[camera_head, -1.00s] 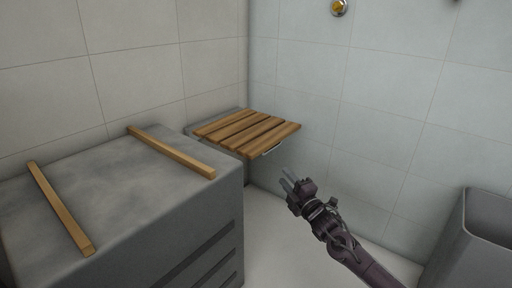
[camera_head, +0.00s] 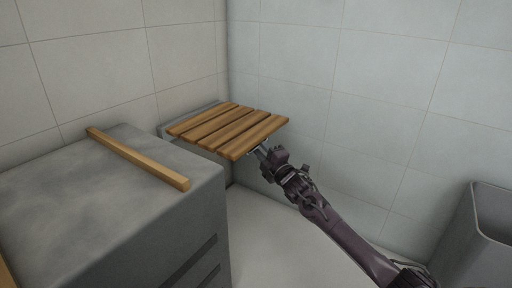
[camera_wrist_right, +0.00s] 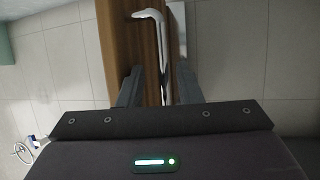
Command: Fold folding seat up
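The folding seat (camera_head: 228,128) is a panel of brown wooden slats at the wall corner, lying about level, folded down. A pale metal handle (camera_wrist_right: 152,16) is on its front edge, mostly hidden by my gripper in the head view. My right gripper (camera_head: 260,150) is at the front edge of the seat, just below the slats. In the right wrist view its two fingers (camera_wrist_right: 160,85) stand apart, with the handle bar between them and the wooden edge close behind. I cannot tell whether a finger touches the bar. My left gripper is not in view.
A grey cabinet (camera_head: 95,205) with a wooden bar (camera_head: 137,158) on top stands left of the seat. A grey bin (camera_head: 488,235) is at the far right. Tiled walls (camera_head: 330,80) close in behind the seat. The floor (camera_head: 290,250) between cabinet and bin is clear.

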